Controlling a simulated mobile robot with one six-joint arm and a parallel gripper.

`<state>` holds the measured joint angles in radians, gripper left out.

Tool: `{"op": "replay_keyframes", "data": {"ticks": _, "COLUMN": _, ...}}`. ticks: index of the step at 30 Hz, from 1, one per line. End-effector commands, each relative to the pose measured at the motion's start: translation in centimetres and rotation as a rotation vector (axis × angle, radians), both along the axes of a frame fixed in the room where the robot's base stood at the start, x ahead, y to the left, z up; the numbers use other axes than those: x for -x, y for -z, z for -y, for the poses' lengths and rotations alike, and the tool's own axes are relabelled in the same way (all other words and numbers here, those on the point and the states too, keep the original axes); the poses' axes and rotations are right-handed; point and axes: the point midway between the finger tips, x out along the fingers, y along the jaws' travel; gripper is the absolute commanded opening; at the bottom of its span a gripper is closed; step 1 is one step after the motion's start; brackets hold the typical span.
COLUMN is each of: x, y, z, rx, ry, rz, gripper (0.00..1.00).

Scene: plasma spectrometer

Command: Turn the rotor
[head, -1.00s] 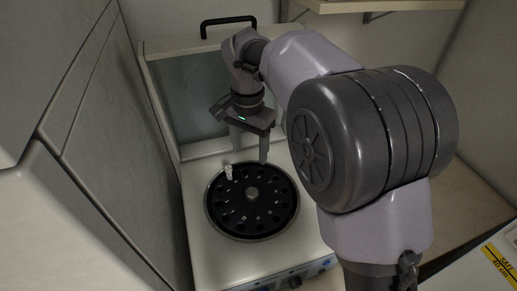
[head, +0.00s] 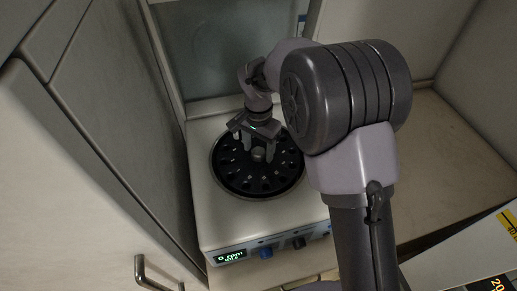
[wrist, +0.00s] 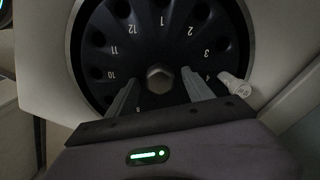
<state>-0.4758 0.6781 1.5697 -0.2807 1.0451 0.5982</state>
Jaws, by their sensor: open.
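The rotor (head: 243,178) is a black disc with a ring of numbered holes and a central hub (head: 258,154), set in the top of a white centrifuge (head: 212,215). In the wrist view the rotor (wrist: 140,37) shows numbers around a hexagonal hub nut (wrist: 160,78). My gripper (head: 257,155) is over the rotor's middle, pointing down. In the wrist view my gripper (wrist: 160,92) is open, its two fingers apart on either side of the hub. I cannot tell if they touch it. A white-capped tube (wrist: 234,86) sits at the rotor's edge near number 4.
The open lid (head: 222,50) stands up behind the rotor. The front panel has a display (head: 230,257) and knobs (head: 266,252). A grey cabinet wall (head: 110,110) is close on the left. Bare counter (head: 440,150) lies to the right.

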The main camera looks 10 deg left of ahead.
Motion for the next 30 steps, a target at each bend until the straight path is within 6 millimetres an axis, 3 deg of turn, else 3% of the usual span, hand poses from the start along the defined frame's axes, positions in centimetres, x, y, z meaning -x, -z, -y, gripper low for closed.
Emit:
{"op": "replay_keyframes", "data": {"ticks": 6, "x": 0.0, "y": 0.02, "z": 0.0, "rx": 0.0, "ry": 0.0, "rz": 0.0, "gripper": 0.6}}
{"op": "replay_keyframes", "data": {"ticks": 15, "x": 0.0, "y": 0.0, "z": 0.0, "rx": 0.0, "ry": 0.0, "rz": 0.0, "gripper": 0.01}}
{"op": "replay_keyframes", "data": {"ticks": 30, "x": 0.0, "y": -0.05, "z": -0.01, "rx": 0.0, "ry": -0.026, "rz": 0.0, "gripper": 0.0}}
